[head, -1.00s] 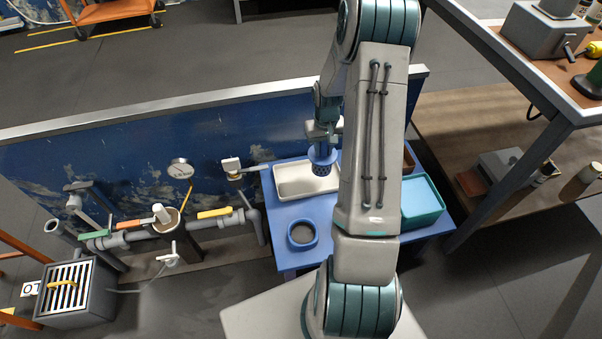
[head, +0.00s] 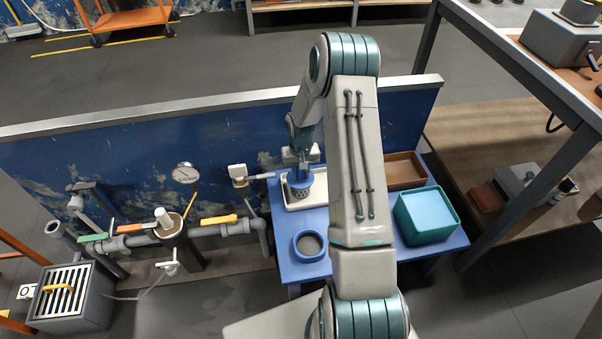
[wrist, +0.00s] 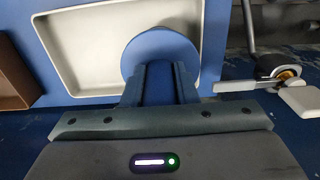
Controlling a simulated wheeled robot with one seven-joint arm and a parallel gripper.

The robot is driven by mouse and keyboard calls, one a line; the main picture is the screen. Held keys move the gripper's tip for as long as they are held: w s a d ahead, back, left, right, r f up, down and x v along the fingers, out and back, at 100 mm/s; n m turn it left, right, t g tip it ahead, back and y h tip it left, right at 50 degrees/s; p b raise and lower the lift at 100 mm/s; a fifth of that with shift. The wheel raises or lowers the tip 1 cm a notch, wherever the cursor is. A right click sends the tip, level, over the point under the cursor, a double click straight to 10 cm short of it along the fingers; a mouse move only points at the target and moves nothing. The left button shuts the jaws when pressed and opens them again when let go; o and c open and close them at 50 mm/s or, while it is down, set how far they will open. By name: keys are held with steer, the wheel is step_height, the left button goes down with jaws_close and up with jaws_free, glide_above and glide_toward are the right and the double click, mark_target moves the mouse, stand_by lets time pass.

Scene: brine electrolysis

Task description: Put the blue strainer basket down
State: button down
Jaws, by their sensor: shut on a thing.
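The basket is over the left part of the cream tray (head: 320,197). I cannot tell whether its bottom touches the tray floor. In the wrist view, the gripper's fingers (wrist: 160,70) close on the basket's blue top (wrist: 158,48), which covers part of the tray (wrist: 90,45) and its edge. The basket's body is hidden there.
The blue table (head: 285,212) also holds a blue round holder (head: 309,246), a brown tray (head: 405,168) and a teal bin (head: 427,217). Pipes and a valve (head: 240,175) stand close to the left. A blue wall panel (head: 120,145) runs behind.

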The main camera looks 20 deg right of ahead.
steer(key=shift+r, duration=0.1)
steer(key=shift+f, duration=0.2)
steer(key=c, duration=1.1)
jaws_free()
steer(key=shift+c, duration=0.2)
steer(key=shift+r, duration=0.1)
